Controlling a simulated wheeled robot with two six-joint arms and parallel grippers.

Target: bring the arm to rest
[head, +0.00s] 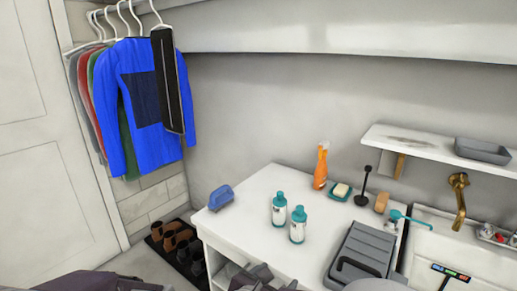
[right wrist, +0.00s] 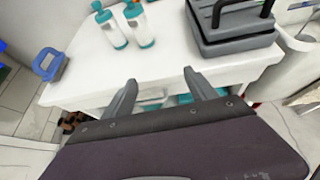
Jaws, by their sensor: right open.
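My right gripper (head: 262,270) is at the bottom edge of the head view, low in front of the white table (head: 250,200). In the right wrist view its two grey fingers (right wrist: 162,92) stand wide apart with nothing between them. They point towards the table's front edge and the shelf space below it. Part of my left arm shows at the bottom left of the head view, but its fingers are not seen.
Two teal-capped bottles (head: 279,209), a blue object (head: 221,197), an orange bottle (head: 321,165) and a grey case (head: 362,252) stand on the table. A sink (head: 480,262) is at the right. Shirts (head: 150,95) hang above shoes (head: 176,240) at the left.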

